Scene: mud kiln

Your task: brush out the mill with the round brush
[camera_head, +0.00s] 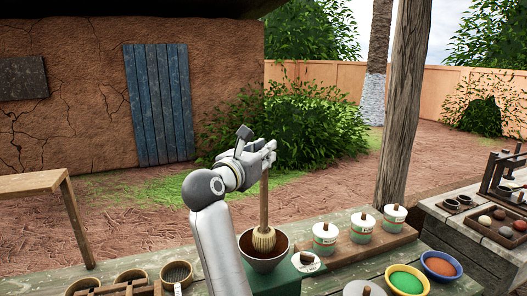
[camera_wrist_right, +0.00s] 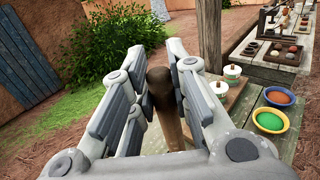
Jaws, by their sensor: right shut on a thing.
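The round brush (camera_head: 264,240) has a long wooden handle and a tan bristle head. It stands nearly upright with its head down inside a brown bowl-shaped mill (camera_head: 282,262) on the bench. My right gripper (camera_head: 268,152) is shut on the upper part of the handle, above the mill. In the right wrist view the brush handle (camera_wrist_right: 163,95) stands between the two fingers, and the bristles are hidden. My left gripper is not in view.
A lid with a dark knob (camera_head: 307,260) lies beside the mill. Several white lidded jars (camera_head: 325,238) stand on a wooden board to its right. Bowls of green (camera_head: 407,280) and orange (camera_head: 441,266) powder sit at the front right. Round wooden containers (camera_head: 130,277) stand at the left.

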